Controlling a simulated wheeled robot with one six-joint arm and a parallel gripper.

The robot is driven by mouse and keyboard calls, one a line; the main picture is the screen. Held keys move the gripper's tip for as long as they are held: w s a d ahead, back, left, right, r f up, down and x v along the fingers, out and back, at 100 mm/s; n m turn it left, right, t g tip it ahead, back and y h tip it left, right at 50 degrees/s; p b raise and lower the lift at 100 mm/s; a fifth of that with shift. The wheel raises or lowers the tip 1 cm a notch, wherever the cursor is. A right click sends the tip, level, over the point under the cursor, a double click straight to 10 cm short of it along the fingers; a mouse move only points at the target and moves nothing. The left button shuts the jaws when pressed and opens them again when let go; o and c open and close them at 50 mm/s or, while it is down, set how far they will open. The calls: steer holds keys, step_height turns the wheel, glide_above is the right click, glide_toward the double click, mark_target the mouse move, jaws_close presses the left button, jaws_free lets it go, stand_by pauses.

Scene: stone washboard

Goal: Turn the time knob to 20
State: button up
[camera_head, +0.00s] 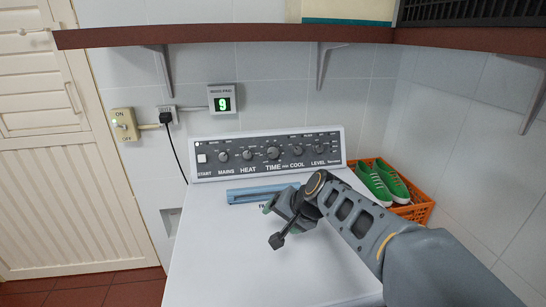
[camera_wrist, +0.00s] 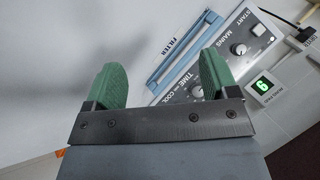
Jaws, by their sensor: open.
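The time knob (camera_head: 273,153) is the large round dial in the middle of the washer's control panel, above the word TIME. In the wrist view the TIME label is between my fingers, near the right one; part of the panel there is hidden behind that finger. My gripper (camera_head: 283,207) is over the washer top, in front of and below the panel, apart from the knob. In the wrist view my gripper (camera_wrist: 162,65) has its two green fingers wide apart with nothing between them. The green display (camera_head: 223,104) on the wall reads 9; it shows turned in the wrist view (camera_wrist: 263,86).
Smaller knobs flank the time knob. A blue filter handle (camera_head: 250,194) lies on the white washer top (camera_head: 220,255), close to my gripper. An orange crate (camera_head: 416,211) with green shoes (camera_head: 385,184) stands at right. A brown shelf (camera_head: 250,36) overhangs the panel.

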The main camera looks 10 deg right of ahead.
steer(key=w+d+r+m+t+y+b, duration=0.15)
steer(key=w+m, duration=0.25)
steer(key=w, duration=0.4)
steer(key=w+d+m+t+b, duration=0.1)
steer(key=w+m+t, duration=0.2)
steer(key=w+m, duration=0.3)
steer(key=m+t+h+b, duration=0.1)
steer(key=m+t+h, duration=0.1)
steer(key=m+t, duration=0.3)
glide_toward(274, 153)
steer(key=shift+m+g, duration=0.75)
steer(key=shift+m, duration=0.05)
steer(key=p+x, duration=0.2)
steer(key=x, duration=0.1)
steer(key=r+p+x, duration=0.1)
steer(key=p+x, duration=0.1)
steer(key=x, duration=0.2)
steer(key=shift+w+r+p, duration=0.15)
steer(key=shift+w+p, duration=0.2)
steer(key=shift+w, duration=0.1)
steer(key=shift+p+x, duration=0.45)
steer(key=shift+x, duration=0.4)
steer(key=shift+a, duration=0.1)
steer(key=shift+c, duration=0.2)
steer(key=c, duration=0.9)
